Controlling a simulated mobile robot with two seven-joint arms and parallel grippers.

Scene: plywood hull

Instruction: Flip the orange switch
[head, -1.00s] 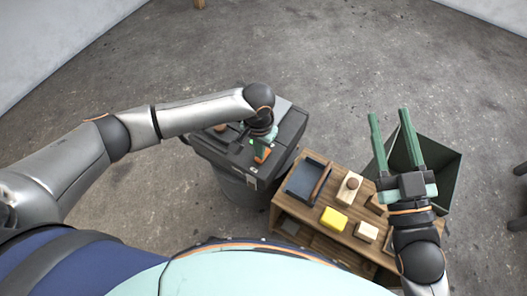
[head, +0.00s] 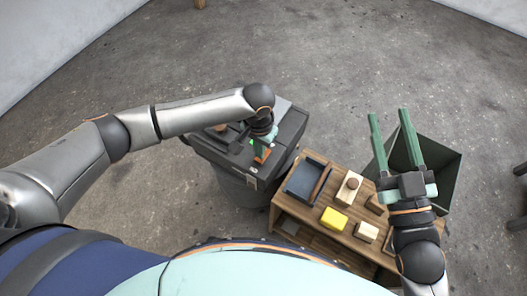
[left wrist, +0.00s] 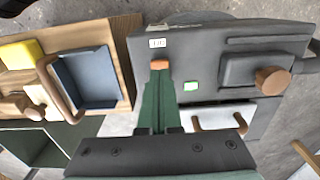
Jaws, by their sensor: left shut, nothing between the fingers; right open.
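The orange switch (left wrist: 159,65) sits near the edge of a dark grey machine (left wrist: 215,62), beside a white label. In the left wrist view my left gripper (left wrist: 160,76) is shut and empty, with its green fingertips right at the switch; I cannot tell whether they touch it. A small green-lit indicator (left wrist: 190,85) shows on the machine to the right of the switch. In the head view the switch (head: 262,155) shows just below my left gripper (head: 266,144). My right gripper (head: 391,126) is open and empty, above a dark green bin.
A wooden table (head: 303,230) stands right of the machine. It carries a dark blue tray (head: 301,180), a yellow block (head: 334,219) and several wooden pieces. The dark green bin (head: 440,160) stands beyond it. The machine also has a round knob (left wrist: 273,80) and a handle.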

